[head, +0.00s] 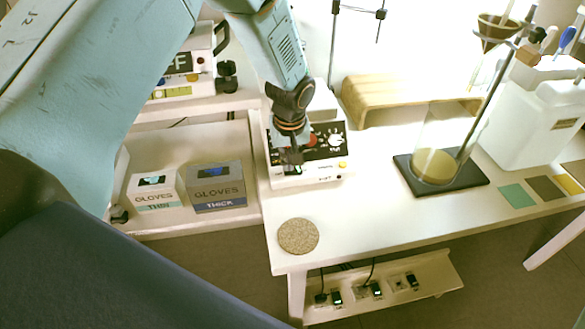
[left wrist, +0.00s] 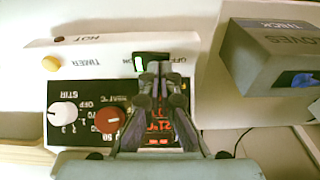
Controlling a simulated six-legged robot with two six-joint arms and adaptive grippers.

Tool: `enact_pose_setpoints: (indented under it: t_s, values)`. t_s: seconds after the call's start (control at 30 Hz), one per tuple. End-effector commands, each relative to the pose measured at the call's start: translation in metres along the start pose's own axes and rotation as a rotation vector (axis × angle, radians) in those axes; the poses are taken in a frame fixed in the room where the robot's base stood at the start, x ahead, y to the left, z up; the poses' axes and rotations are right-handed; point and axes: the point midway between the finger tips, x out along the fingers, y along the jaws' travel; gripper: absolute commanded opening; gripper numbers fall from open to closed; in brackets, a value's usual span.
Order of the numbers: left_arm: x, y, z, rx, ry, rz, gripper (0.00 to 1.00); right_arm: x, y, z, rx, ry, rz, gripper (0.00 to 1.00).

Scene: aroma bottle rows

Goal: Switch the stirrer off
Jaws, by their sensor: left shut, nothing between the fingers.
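The stirrer (head: 318,172) is a white box with a black control panel on the table's left part. In the left wrist view its white front (left wrist: 105,48) reads HOT and TIMER. It has a white STIR knob (left wrist: 64,114), a red knob (left wrist: 110,120) and a yellow button (left wrist: 51,63). A rocker switch (left wrist: 151,58) marked ON and OFF shows green and white. My left gripper (head: 292,163) is shut and empty. In the left wrist view its fingertips (left wrist: 158,72) are at the rocker switch and partly cover it; contact cannot be told. My right gripper is not in view.
Two glove boxes, THIN (head: 155,193) and THICK (head: 217,188), stand on the lower left surface. A cork mat (head: 298,236) lies near the table's front corner. A flask (head: 437,165) on a dark stand base (head: 410,178) and a white jug (head: 530,115) stand to the right.

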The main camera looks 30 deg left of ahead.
Motion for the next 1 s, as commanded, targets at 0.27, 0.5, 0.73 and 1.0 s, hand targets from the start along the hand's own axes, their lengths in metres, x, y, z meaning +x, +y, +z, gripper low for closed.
enact_pose_setpoints:
  t_s: [0.27,0.5,0.73,1.0]
  values:
    - [0.004,0.000,0.001,0.000,0.000,0.000,0.00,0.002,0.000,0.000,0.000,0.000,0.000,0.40]
    - [0.003,0.000,0.000,0.000,0.000,0.000,0.00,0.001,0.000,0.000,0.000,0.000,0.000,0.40]
    - [-0.013,0.000,-0.002,0.000,0.000,0.000,0.00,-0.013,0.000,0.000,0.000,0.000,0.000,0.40]
    - [-0.031,0.000,-0.005,0.000,0.000,0.000,0.00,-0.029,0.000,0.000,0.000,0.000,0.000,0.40]
